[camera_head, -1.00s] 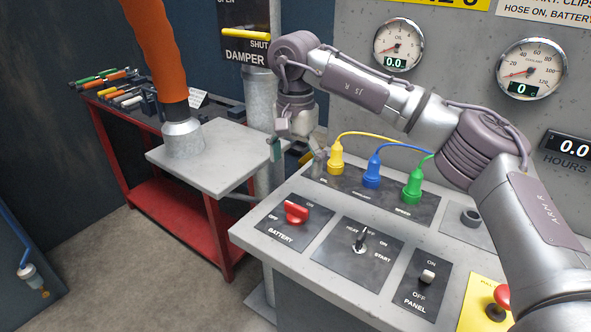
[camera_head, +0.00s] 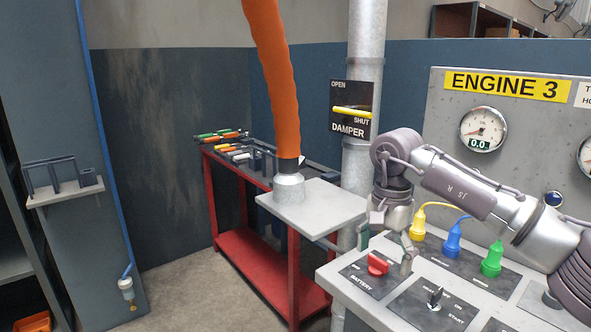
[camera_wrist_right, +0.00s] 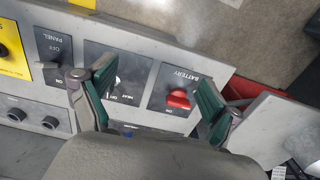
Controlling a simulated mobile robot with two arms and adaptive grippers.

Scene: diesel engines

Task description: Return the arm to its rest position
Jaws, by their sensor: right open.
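My right gripper (camera_head: 384,246) is above the left part of the control console (camera_head: 352,294), with its fingers pointing down. In the right wrist view the same gripper (camera_wrist_right: 153,103) has its two green-padded fingers wide apart with nothing between them. Beyond them lie the red battery switch (camera_wrist_right: 178,98) and the heat/start switch panel (camera_wrist_right: 118,84). The battery switch (camera_head: 377,264) shows just below the gripper in the head view. My right arm (camera_head: 470,195) reaches in from the right, in front of the gauge panel. My left gripper does not show.
Yellow (camera_head: 418,224), blue (camera_head: 452,246) and green (camera_head: 491,262) plugs stand on the console close to the gripper. An orange hose (camera_head: 275,80) meets a fitting on the grey shelf (camera_head: 318,212). A damper lever (camera_head: 352,111) is on the pipe behind. A red tool cart (camera_head: 262,255) stands left.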

